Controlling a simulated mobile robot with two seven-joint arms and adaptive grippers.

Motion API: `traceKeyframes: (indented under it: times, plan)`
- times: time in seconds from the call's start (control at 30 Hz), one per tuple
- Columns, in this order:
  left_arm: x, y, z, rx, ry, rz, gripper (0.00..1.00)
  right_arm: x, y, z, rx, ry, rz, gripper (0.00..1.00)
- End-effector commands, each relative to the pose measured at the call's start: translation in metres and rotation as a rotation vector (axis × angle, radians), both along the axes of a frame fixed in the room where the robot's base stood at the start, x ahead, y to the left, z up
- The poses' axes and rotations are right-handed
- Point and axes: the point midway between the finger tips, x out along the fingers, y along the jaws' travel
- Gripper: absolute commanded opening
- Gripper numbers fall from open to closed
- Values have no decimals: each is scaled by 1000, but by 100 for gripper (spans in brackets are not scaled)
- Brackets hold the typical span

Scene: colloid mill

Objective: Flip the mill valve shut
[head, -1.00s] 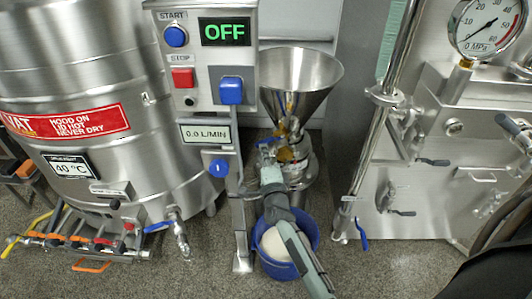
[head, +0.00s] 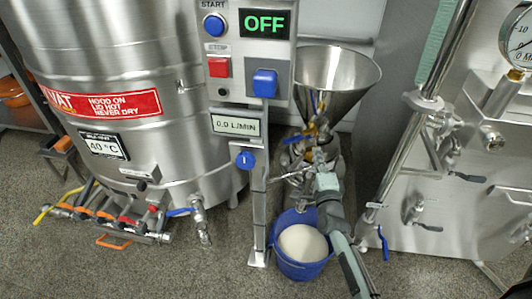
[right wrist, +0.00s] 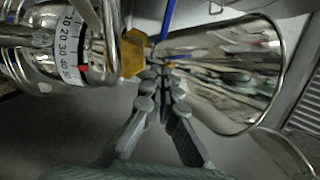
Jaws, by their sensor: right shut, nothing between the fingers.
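The colloid mill stands at the centre of the head view, with a steel funnel hopper (head: 345,75) on top. The blue handle also shows in the right wrist view (right wrist: 168,20), beside a gold-coloured fitting (right wrist: 134,52) and the hopper (right wrist: 235,70). My right gripper (head: 321,160) is shut and empty, just below the valve. In the right wrist view its fingertips (right wrist: 160,74) are close under the handle's base; whether they touch is unclear. My left gripper is not in view.
A blue bucket (head: 300,268) with pale contents stands below the mill. A control post (head: 259,205) with a panel reading OFF stands left of it, beside a large steel vat (head: 150,165). A steel machine with a gauge (head: 517,38) stands at right.

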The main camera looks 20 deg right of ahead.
Motion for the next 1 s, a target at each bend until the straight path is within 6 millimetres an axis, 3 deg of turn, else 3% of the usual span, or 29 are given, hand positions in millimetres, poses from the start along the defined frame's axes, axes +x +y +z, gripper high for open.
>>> traceKeyframes:
  times: [0.2, 0.7, 1.0]
  plan:
    - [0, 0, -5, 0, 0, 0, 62, -25, -34, -1, -4, 3, 0, 0]
    - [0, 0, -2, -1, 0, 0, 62, -120, 2, -1, 1, 3, 1, 0]
    - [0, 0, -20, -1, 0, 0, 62, -98, 46, 38, -222, -44, 91, 0]
